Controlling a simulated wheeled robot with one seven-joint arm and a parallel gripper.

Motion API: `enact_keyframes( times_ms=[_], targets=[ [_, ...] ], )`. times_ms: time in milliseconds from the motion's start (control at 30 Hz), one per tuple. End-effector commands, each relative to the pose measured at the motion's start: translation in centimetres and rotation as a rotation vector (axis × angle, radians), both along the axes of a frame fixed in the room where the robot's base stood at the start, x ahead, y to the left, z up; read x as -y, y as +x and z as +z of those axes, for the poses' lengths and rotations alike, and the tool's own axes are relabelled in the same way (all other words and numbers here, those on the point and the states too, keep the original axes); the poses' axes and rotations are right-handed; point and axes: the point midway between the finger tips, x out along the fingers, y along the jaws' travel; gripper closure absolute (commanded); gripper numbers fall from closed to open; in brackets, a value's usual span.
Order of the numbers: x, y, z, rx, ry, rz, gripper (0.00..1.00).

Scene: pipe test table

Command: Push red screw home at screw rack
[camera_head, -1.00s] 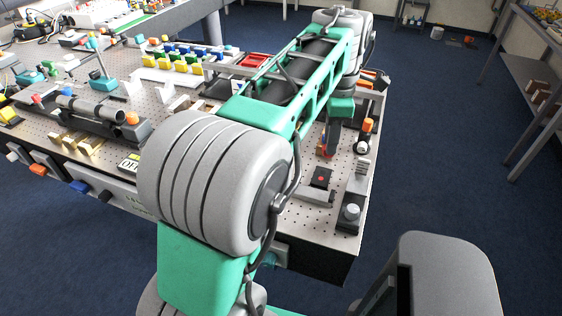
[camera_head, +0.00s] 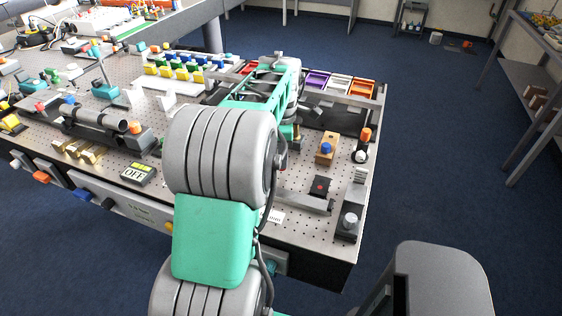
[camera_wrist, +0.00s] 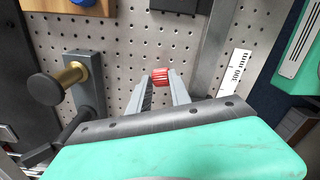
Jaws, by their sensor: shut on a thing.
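A red ridged screw head (camera_wrist: 161,77) sits between the fingertips of my gripper (camera_wrist: 162,84) in the wrist view. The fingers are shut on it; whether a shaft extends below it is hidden. Perforated table top (camera_wrist: 130,28) shows behind it, and the gap to it is hard to judge. In the head view my arm hides the gripper and the red screw. I cannot identify the screw rack with certainty in either view.
A brass plunger with a black knob (camera_wrist: 45,88) stands left of my gripper. A grey bar (camera_wrist: 214,45) and white scale label (camera_wrist: 236,70) lie to the right. A wooden block with a blue knob (camera_head: 326,149) and a black block with a red button (camera_head: 319,187) are on the table's right.

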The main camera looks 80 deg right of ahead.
Motion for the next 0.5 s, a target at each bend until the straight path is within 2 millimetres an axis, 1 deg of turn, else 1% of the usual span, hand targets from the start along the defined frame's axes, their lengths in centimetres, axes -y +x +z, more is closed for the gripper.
enact_keyframes(
  times_ms=[33, 100, 200, 367, 400, 500],
  targets=[
    [0.1, 0.8, -0.8, 0.0, 0.004, 0.003, 1.0],
    [0.1, 0.6, -2.1, 0.0, 0.005, 0.0, 1.0],
    [0.1, 0.5, -3.2, -0.001, 0.003, 0.0, 1.0],
    [0.0, 0.5, -3.6, -0.001, 0.006, -0.001, 1.0],
    [0.0, 0.5, -3.6, -0.001, 0.007, -0.001, 0.76],
    [0.0, 0.5, -3.7, -0.001, 0.007, -0.001, 0.67]
  ],
)
